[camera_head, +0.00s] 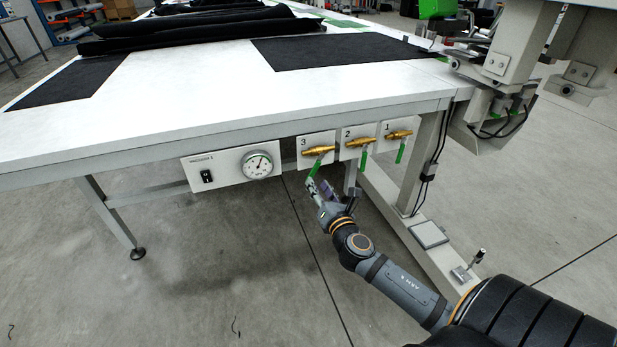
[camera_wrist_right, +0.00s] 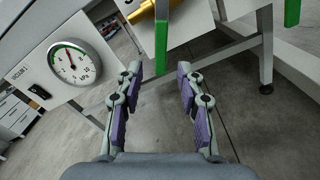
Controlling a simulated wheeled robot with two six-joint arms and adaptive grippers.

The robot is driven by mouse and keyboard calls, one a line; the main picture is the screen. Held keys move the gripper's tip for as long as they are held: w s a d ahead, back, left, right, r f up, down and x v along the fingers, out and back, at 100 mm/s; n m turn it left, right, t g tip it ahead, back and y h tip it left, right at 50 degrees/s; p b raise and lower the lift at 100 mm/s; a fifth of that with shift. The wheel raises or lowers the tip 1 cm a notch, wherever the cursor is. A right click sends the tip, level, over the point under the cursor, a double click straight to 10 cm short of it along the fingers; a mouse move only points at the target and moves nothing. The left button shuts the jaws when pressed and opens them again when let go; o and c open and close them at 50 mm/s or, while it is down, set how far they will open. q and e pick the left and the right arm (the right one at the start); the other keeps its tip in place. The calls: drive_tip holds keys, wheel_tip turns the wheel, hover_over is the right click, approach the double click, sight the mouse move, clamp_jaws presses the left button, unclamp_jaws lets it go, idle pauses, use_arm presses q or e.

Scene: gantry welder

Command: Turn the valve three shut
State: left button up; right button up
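Valve three (camera_head: 319,150) is a brass valve on a white plate marked 3 under the table's front edge. Its green handle (camera_head: 315,168) hangs down and slightly left in the head view. In the right wrist view the green handle (camera_wrist_right: 161,40) hangs straight down from the brass body (camera_wrist_right: 142,10). My right gripper (camera_head: 318,187) is just below the handle. In the wrist view its two fingers (camera_wrist_right: 158,78) are spread apart, with nothing between them; the handle's lower end is near the fingertips. My left gripper is not in view.
Valve two (camera_head: 360,143) and valve one (camera_head: 398,135), with green handles hanging down, sit to the right. A panel with a black switch (camera_head: 206,176) and a round gauge (camera_head: 257,164) is at left. The table's frame leg (camera_head: 424,165) stands at right.

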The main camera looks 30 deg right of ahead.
sight(312, 175)
drive_tip(key=x, duration=0.6)
drive_tip(key=shift+w, duration=0.25)
clamp_jaws()
